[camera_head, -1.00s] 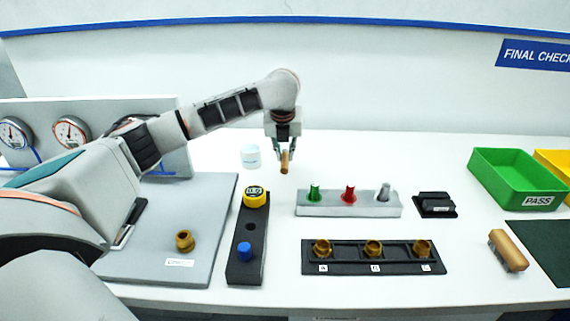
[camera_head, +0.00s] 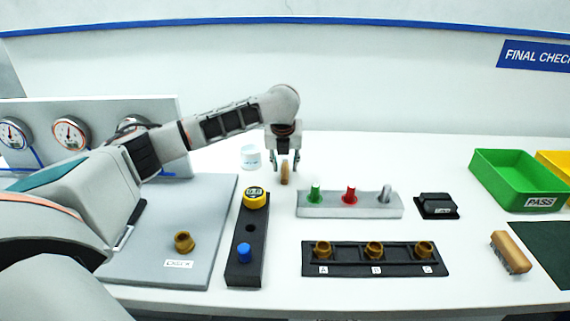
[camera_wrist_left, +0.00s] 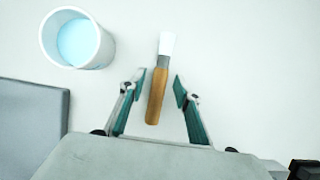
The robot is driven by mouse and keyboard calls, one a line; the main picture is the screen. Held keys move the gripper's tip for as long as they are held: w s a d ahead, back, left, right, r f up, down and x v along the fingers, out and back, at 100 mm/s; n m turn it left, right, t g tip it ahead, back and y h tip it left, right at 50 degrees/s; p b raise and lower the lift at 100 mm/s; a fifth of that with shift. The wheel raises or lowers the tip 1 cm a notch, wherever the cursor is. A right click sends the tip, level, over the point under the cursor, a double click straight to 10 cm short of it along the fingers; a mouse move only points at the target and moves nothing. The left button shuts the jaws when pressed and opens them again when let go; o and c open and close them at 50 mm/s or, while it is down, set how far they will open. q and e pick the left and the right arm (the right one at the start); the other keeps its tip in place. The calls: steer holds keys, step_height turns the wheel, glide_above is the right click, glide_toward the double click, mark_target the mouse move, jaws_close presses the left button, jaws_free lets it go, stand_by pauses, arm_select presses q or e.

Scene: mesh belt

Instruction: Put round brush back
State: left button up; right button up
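The round brush (camera_wrist_left: 157,85) has a wooden handle and a white tip. In the left wrist view it lies lengthwise between the two fingers of my left gripper (camera_wrist_left: 160,88), with a gap on each side. In the head view the handle of the brush (camera_head: 285,173) shows just below my left gripper (camera_head: 285,166), over the white table; I cannot tell whether it rests on it. My left gripper is open and points down. A white cup with light blue inside (camera_wrist_left: 78,40) stands left of the brush; it also shows in the head view (camera_head: 251,157). My right gripper is out of view.
A grey rack (camera_head: 335,211) with green, red and silver pegs stands right of my left gripper. A black block (camera_head: 246,266) with a yellow button is in front. A wooden-backed brush (camera_head: 510,252) lies at right, near a green tray (camera_head: 500,196).

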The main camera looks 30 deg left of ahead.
arm_select(q)
steer(key=shift+r, duration=0.2)
steer(key=p+v, duration=0.3)
steer(key=v, duration=0.9)
steer(key=shift+s, duration=0.1)
steer(key=shift+f, duration=0.1)
